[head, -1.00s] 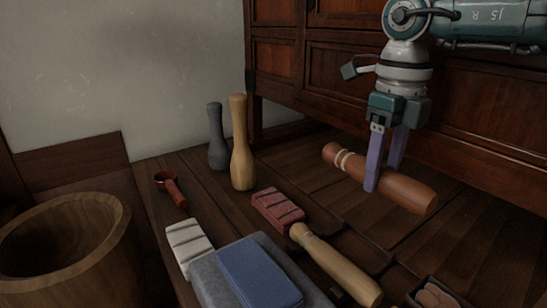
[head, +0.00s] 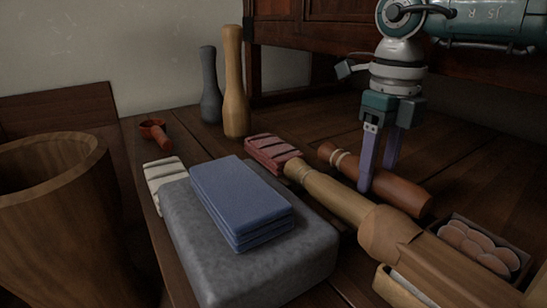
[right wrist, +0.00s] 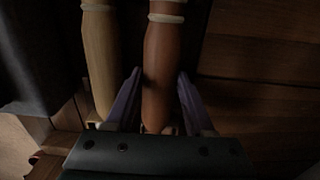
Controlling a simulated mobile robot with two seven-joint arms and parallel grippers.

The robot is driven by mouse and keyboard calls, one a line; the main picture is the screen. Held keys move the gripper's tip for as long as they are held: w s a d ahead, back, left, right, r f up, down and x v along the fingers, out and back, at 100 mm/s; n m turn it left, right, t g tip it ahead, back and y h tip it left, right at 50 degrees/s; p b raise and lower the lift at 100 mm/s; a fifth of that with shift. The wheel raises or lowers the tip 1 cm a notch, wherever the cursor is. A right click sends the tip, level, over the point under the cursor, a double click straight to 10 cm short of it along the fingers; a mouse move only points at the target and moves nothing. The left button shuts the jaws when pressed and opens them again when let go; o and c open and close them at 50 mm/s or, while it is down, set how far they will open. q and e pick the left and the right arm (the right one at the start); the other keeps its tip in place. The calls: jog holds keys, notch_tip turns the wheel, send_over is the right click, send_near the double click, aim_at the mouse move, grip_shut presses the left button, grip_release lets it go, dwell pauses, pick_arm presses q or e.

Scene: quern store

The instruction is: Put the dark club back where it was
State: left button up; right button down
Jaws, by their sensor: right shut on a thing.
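The reddish-brown club (head: 405,191) with two pale rings is held by my right gripper (head: 378,178). It lies roughly level, close above or on the dark boards; I cannot tell which. In the right wrist view the club (right wrist: 158,65) sits between the two purple fingers of the right gripper (right wrist: 157,90), rings toward the top. A dark grey club (head: 210,90) stands upright at the back, beside a taller pale wooden club (head: 235,85). My left gripper is not in view.
A mallet with a pale handle (head: 330,192) lies close left of the held club. A box of flat discs (head: 478,243) is at right. A grey block (head: 190,240) bears blue slabs (head: 240,195). A red ridged block (head: 272,153) lies behind. A wooden tub (head: 50,210) stands left.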

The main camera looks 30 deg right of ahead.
aim_at(377, 167)
jog(key=shift+w+a+f, duration=0.1)
jog(key=shift+f, duration=0.45)
jog(key=shift+c, duration=1.3)
grip_release()
jog(key=shift+r, duration=0.55)
notch_tip(377, 167, up, 12)
jog(key=p, duration=1.2)
